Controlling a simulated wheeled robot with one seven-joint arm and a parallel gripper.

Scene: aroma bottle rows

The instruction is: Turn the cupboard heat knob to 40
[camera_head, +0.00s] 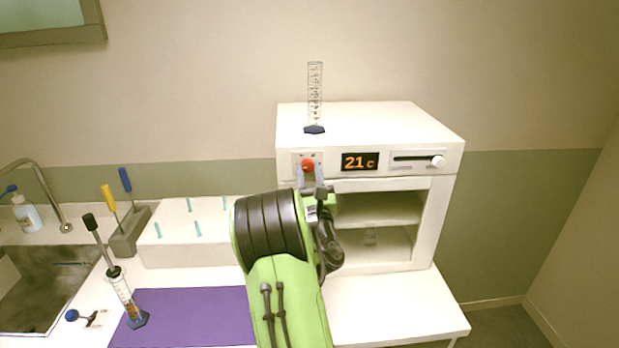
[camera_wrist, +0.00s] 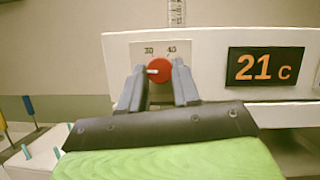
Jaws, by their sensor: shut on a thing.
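The cupboard (camera_head: 440,225) is a white box with an open front, standing on the white table. Its red heat knob (camera_head: 308,166) is at the upper left of the front panel and also shows in the wrist view (camera_wrist: 159,70). The white pointer on the knob points left, slightly below the 30 mark; 30 and 40 are printed above the knob. The display (camera_head: 360,162) reads 21 C, also in the wrist view (camera_wrist: 264,67). My gripper (camera_head: 309,176) is shut on the knob, with one finger on each side of it in the wrist view (camera_wrist: 158,72).
A white slider (camera_head: 437,162) is at the right of the panel. A glass cylinder (camera_head: 315,95) stands on top of the cupboard. Left are a white peg block (camera_head: 185,250), a tool holder (camera_head: 128,235), a cylinder with dropper (camera_head: 125,295), a purple mat (camera_head: 200,315) and a sink (camera_head: 45,290).

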